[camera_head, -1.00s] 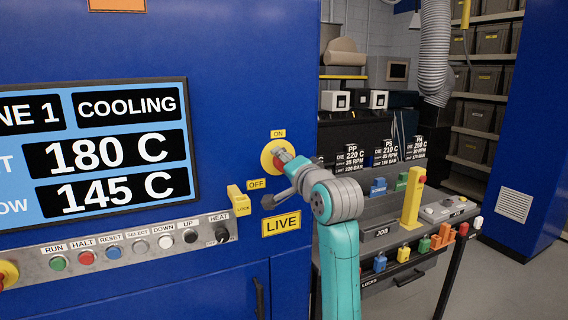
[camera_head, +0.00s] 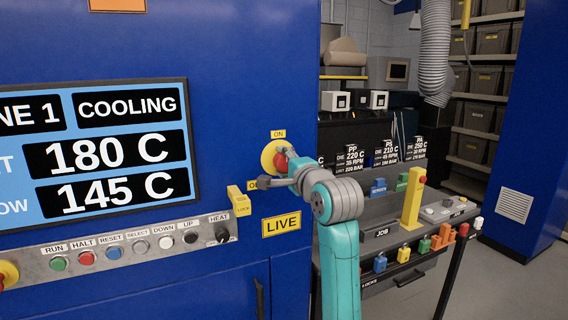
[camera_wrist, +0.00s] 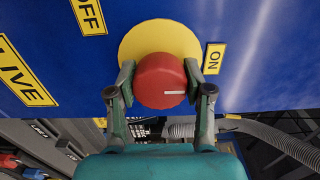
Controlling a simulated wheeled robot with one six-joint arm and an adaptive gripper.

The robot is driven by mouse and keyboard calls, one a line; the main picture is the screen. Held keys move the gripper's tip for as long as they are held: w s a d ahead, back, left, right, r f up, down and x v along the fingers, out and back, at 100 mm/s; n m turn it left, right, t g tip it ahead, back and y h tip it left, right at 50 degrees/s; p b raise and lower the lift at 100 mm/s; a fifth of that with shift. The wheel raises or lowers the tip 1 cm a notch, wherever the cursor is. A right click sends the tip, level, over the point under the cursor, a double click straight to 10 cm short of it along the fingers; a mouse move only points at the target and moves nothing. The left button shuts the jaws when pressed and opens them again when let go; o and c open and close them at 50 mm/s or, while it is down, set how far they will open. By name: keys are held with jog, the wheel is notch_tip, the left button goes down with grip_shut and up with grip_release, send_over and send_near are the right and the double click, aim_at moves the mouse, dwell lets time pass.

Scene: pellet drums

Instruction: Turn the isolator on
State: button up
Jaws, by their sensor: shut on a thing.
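The isolator is a red round knob (camera_wrist: 160,82) on a yellow disc (camera_wrist: 135,42), on the blue cabinet front. In the wrist view its white mark points right, just below the direction of the ON label (camera_wrist: 213,59). The OFF label (camera_wrist: 88,14) is at the upper left. My gripper (camera_wrist: 159,80) is shut on the knob, one finger on each side. In the head view the knob (camera_head: 281,161) and disc (camera_head: 268,155) are partly behind my gripper (camera_head: 287,161). The ON label (camera_head: 278,134) is above it; the OFF label is mostly covered by my gripper.
A yellow LOCK block (camera_head: 240,203) and a LIVE sign (camera_head: 281,226) are close below on the cabinet. A panel of buttons (camera_head: 140,245) lies to the left under the screen (camera_head: 95,150). A bench with locks (camera_head: 390,245) stands to the right.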

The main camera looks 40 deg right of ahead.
jog(key=o, duration=1.2)
jog(key=shift+c, duration=0.2)
jog(key=v, duration=1.2)
